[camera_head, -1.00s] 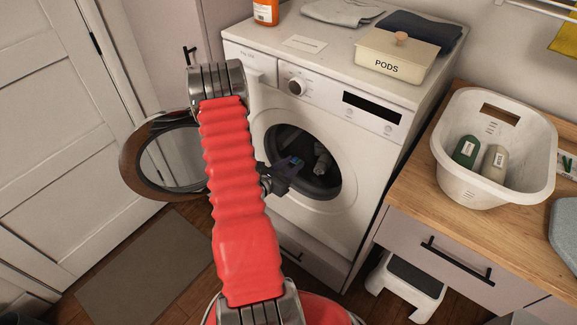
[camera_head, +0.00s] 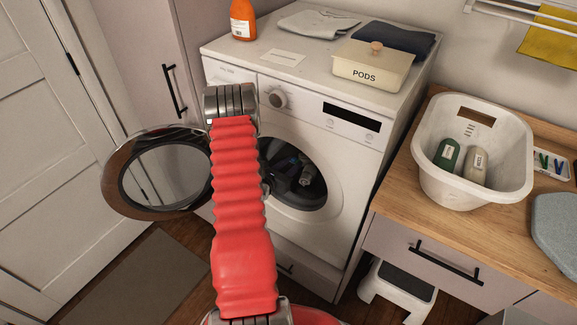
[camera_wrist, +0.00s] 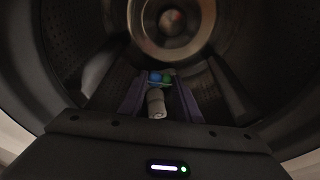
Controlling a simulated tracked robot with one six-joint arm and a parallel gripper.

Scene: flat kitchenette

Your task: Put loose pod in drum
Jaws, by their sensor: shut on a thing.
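The washing machine (camera_head: 340,160) stands with its round door (camera_head: 120,190) swung open to the left. Its dark drum (camera_head: 308,197) is partly hidden behind my red arm. My gripper (camera_head: 290,166) is inside the drum opening, dim in the head view. In the wrist view my gripper (camera_wrist: 158,88) is shut on a small blue and green pod (camera_wrist: 160,76), held between the two fingertips. The perforated drum wall (camera_wrist: 55,55) surrounds it. I cannot tell whether the pod touches the drum.
A grey item (camera_head: 307,175) lies in the drum near my gripper. A lidded PODS box (camera_head: 372,72), an orange bottle (camera_head: 243,20) and folded cloths stand on the machine. A white basket (camera_head: 470,195) sits on the right counter; a step stool (camera_head: 398,288) stands below.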

